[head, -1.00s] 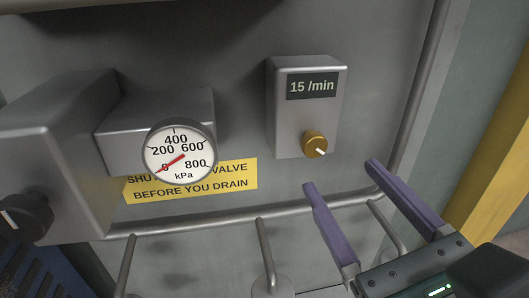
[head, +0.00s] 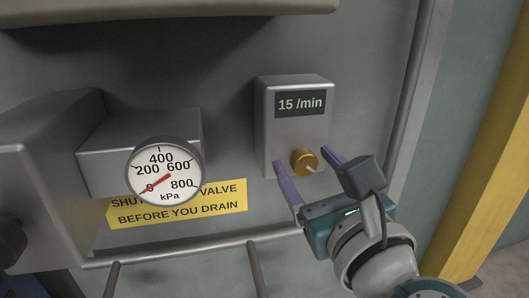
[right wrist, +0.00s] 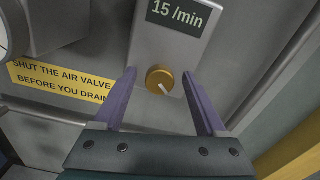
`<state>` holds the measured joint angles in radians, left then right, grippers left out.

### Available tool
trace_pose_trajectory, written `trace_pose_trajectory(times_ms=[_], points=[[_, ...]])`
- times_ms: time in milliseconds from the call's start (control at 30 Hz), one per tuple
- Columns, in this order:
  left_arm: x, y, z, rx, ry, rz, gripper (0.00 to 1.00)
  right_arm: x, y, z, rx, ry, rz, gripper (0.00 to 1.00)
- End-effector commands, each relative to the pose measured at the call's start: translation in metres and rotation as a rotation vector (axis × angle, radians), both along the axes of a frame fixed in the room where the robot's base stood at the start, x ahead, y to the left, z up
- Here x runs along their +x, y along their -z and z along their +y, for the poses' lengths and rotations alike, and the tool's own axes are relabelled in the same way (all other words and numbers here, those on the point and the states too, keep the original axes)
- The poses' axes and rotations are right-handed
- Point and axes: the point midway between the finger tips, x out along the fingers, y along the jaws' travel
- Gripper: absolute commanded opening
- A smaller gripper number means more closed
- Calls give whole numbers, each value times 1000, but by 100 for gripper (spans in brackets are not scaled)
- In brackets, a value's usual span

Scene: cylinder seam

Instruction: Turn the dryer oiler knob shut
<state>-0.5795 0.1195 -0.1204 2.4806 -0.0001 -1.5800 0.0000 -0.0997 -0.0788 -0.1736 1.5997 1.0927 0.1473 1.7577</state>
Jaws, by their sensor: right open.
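The oiler knob (head: 304,161) is a small brass dial with a pale pointer, low on the front of a grey box (head: 268,128) marked 15 /min. In the right wrist view the knob (right wrist: 160,79) shows between and beyond the finger tips, its pointer slanting down to the right. My right gripper (head: 306,158) is open, with its two purple fingers spread to either side of the knob. In the right wrist view the gripper (right wrist: 159,74) holds nothing, and I see no contact with the knob. My left gripper is out of view.
A round kPa gauge (head: 165,171) with its red needle near 0 stands out left of the oiler box. A yellow sign (head: 215,203) sits below it. A dark knob (head: 10,240) is at far left. A rail (head: 190,247) runs below, and a yellow post (head: 490,170) stands at right.

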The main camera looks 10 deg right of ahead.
Motion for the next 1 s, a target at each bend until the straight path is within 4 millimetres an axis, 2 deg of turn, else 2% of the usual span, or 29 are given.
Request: trace_pose_trajectory(times_ms=[133, 767, 1000], points=[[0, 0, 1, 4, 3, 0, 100, 0, 0, 0, 0, 0, 0, 72], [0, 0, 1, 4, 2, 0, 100, 0, 0, 0, -1, 0, 0, 1], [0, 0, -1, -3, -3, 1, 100, 0, 0, 0, -4, 0, 0, 0]])
